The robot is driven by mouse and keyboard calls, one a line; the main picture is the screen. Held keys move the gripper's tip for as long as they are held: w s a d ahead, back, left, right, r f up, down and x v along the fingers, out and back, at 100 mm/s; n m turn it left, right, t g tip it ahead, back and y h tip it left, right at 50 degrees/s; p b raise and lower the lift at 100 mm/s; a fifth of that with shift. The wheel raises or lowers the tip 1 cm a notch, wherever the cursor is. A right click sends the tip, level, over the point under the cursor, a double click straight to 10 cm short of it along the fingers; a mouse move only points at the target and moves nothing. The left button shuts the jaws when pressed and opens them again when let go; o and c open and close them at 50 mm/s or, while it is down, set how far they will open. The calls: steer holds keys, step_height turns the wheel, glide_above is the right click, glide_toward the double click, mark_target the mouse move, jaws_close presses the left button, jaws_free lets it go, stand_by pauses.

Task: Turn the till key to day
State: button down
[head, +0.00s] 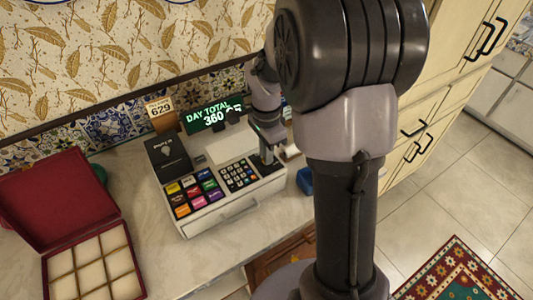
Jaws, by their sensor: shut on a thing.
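The white till (225,222) stands on the counter, with coloured buttons (190,193) and a dark keypad (239,177) on top. Its green display (207,116) reads "DAY TOTAL" and "360", partly covered by my arm. My gripper (268,157) points down at the right end of the till's top, just right of the keypad. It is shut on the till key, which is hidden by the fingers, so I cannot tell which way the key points.
An open red box (55,213) with a divided cream tray stands at the left. A black card terminal (167,154) is at the till's left back, below a "629" card (160,108). A small blue object (305,181) lies right of the till. Bare counter (150,240) lies left of it.

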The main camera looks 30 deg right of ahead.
steer(key=c, duration=1.6)
jaws_free()
steer(key=shift+o, duration=0.2)
steer(key=shift+r, duration=0.1)
step_height(320, 180, up, 17)
steer(key=p, duration=0.6)
steer(key=shift+r, duration=0.15)
